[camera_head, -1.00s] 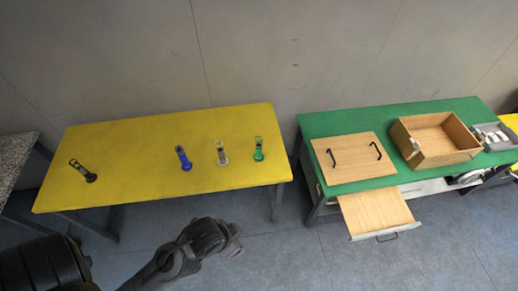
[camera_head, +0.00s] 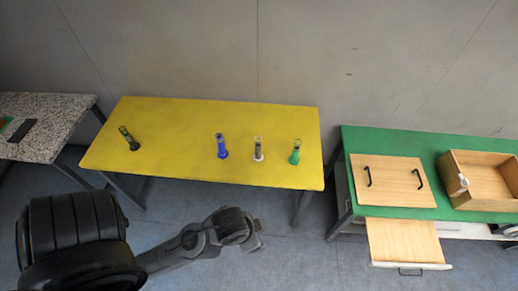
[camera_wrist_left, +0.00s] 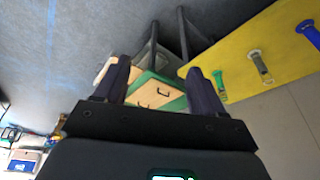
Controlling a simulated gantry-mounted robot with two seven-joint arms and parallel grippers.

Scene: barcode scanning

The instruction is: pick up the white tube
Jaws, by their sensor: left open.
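The white tube (camera_head: 258,148) stands upright on the yellow table (camera_head: 180,112), between a blue tube (camera_head: 221,146) and a green tube (camera_head: 295,152). A black tube (camera_head: 129,138) stands tilted at the table's left. My left gripper (camera_head: 258,240) is in front of the table, below the white tube in the picture and apart from it. In the left wrist view my left gripper (camera_wrist_left: 158,64) is open with nothing between its fingers. There the white tube (camera_wrist_left: 260,65) is to the right of the fingers, with the green tube (camera_wrist_left: 219,84) nearer them. My right gripper is out of view.
A green table (camera_head: 350,140) at the right holds a wooden lid panel (camera_head: 390,180) and an open wooden box (camera_head: 448,180). A wooden drawer (camera_head: 403,243) sticks out at its front. A speckled table (camera_head: 50,105) is at the left. The floor before the yellow table is free.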

